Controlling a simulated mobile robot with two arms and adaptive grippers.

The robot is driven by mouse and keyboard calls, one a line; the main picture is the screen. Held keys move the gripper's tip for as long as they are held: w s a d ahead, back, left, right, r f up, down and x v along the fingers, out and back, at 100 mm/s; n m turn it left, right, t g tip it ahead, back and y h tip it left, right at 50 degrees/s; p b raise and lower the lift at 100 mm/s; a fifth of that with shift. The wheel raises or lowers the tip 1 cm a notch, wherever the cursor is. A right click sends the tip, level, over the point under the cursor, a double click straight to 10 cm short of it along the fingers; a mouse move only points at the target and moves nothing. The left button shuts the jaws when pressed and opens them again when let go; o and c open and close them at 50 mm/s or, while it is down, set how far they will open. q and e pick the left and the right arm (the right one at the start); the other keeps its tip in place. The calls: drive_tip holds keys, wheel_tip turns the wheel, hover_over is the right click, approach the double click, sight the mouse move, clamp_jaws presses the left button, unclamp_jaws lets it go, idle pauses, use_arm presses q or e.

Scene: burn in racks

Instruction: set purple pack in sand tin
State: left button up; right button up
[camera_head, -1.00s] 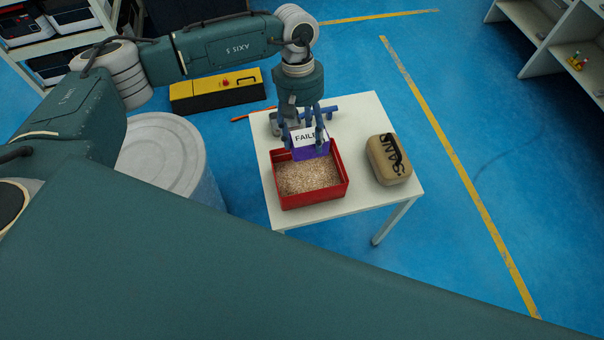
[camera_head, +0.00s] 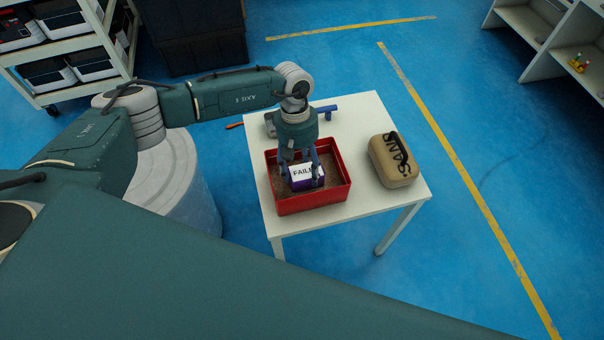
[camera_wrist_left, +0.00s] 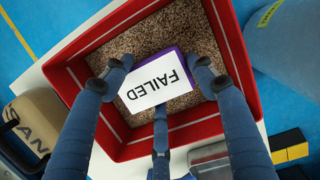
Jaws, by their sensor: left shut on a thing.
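The purple pack (camera_head: 306,180) has a white label reading FAILED. It is inside the red tin (camera_head: 313,205), which has a layer of brown sand (camera_head: 334,178) in it. My left gripper (camera_head: 303,172) reaches down into the tin from above and is shut on the pack. In the left wrist view the blue fingers are around the pack (camera_wrist_left: 182,102), with sand (camera_wrist_left: 150,45) visible beside it. The pack's underside is hidden, so I cannot tell whether it touches the sand. My right gripper is not in view.
A tan SAND container (camera_head: 393,160) stands on the white table (camera_head: 362,200), right of the tin. A grey and blue tool (camera_head: 326,109) lies behind the tin. A pale drum (camera_head: 165,185) stands left of the table. Table room is clear in front of the tan container.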

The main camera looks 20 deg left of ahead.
use_arm(q)
drive_tip(key=shift+f, duration=0.2)
drive_tip(key=shift+f, duration=0.2)
drive_tip(key=o, duration=1.9)
drive_tip(key=shift+r, duration=0.15)
drive_tip(key=shift+r, duration=0.3)
drive_tip(key=p+v, duration=0.4)
drive_tip(key=v, duration=0.7)
drive_tip(key=shift+w+r, duration=0.1)
drive_tip(key=shift+r, duration=0.1)
